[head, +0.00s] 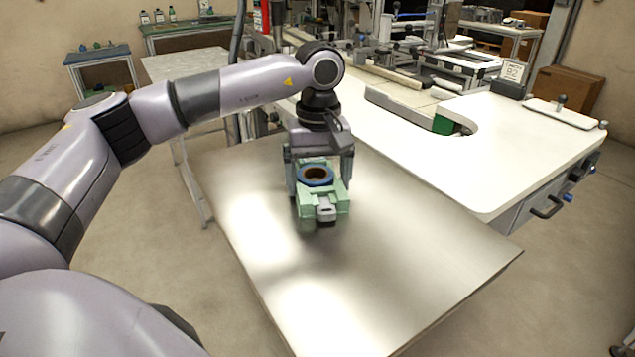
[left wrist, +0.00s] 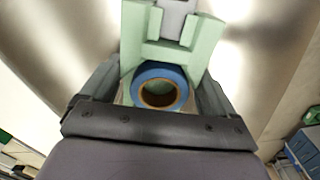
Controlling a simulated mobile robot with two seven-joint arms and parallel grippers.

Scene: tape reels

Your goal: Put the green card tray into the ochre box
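The green card tray (head: 336,206) is pale green, with a blue tape reel (head: 316,175) and a grey piece (head: 325,211) on it. It is at the far part of the metal table; how far it is above the top, if at all, I cannot tell. My left gripper (head: 319,184) points down with a finger along each side of the tray and looks shut on it. In the left wrist view the tray (left wrist: 207,40) and reel (left wrist: 160,87) sit between the fingers. My right gripper is out of view. I cannot make out an ochre box.
The metal table (head: 370,270) is bare in front and to the right of the tray. A white workbench (head: 480,170) adjoins it on the right, with a green block (head: 443,125) in its recess. A brown carton (head: 567,88) stands behind the bench.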

